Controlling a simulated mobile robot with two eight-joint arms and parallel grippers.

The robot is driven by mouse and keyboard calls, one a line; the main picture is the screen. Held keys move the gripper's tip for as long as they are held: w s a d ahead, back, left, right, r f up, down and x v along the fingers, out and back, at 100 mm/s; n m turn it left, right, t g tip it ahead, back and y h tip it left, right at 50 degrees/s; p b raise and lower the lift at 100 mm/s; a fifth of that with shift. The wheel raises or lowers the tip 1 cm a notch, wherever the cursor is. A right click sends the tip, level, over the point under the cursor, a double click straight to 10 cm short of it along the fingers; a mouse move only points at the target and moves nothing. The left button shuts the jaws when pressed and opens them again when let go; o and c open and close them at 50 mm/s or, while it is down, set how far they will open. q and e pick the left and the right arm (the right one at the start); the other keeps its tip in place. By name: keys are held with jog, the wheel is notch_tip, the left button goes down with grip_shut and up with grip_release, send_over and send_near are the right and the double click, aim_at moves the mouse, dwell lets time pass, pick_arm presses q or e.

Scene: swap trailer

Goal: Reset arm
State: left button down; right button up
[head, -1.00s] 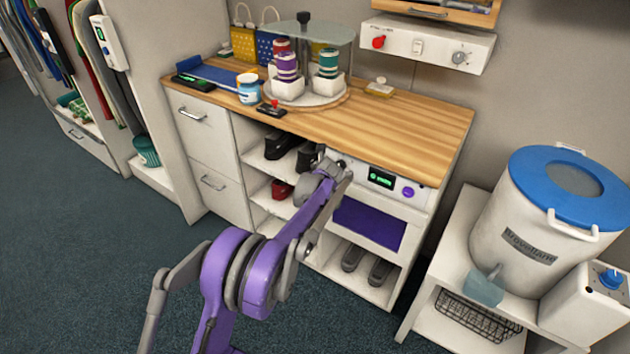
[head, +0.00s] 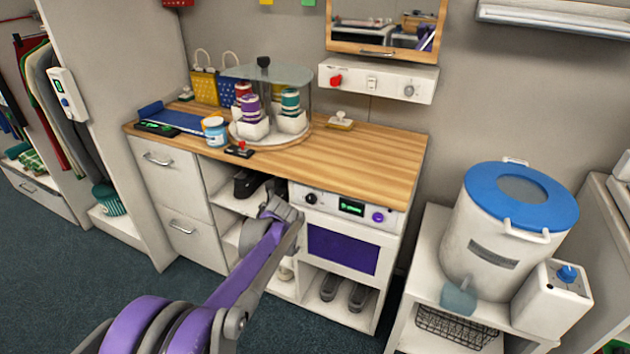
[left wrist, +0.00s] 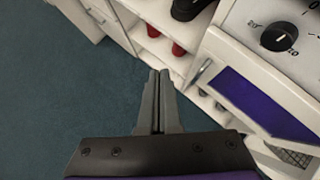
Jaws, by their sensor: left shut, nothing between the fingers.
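My left arm reaches up from the bottom of the head view, purple with grey joints. Its grey far end is in front of the open shelves, left of the purple-windowed oven (head: 342,250). I cannot make out the fingers there. In the left wrist view my left gripper (left wrist: 158,80) is shut and empty, its two grey fingers together. The fingertips overlie the floor near the shelf edge, with red shoes (left wrist: 178,49) beyond. My right gripper is not in view.
The wooden counter (head: 370,155) holds a domed carousel (head: 270,143), a paint-like tub (head: 215,131) and a small stamp (head: 340,120). A white drum with a blue lid (head: 520,195) stands on a low shelf at right. Dark carpet (head: 100,270) is free at left.

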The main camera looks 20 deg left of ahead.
pick_arm(q)
jog(key=s+d+f+n+g+h, duration=0.1)
jog(key=s+d+n+h, duration=0.1)
jog(key=s+d+n, duration=0.85)
jog(key=s+d+f+n+h, duration=0.15)
jog(key=s+d+n, duration=0.45)
jog(key=s, duration=0.7)
jog(key=s+d+f+n+g+h, duration=0.1)
jog(key=s+d+n+h, duration=0.2)
jog(key=s+d+n, duration=0.6)
notch_tip(320, 180, up, 19)
jog(key=s+a+n+t+p, duration=0.1)
jog(key=p, duration=1.6)
jog(key=shift+s+a, duration=0.2)
jog(key=shift+a, duration=0.05)
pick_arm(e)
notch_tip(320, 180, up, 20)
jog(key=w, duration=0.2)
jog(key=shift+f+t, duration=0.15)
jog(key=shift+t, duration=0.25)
pick_arm(q)
jog(key=shift+s+r+n, duration=0.1)
jog(key=shift+s+n, duration=0.05)
jog(key=shift+n, duration=0.1)
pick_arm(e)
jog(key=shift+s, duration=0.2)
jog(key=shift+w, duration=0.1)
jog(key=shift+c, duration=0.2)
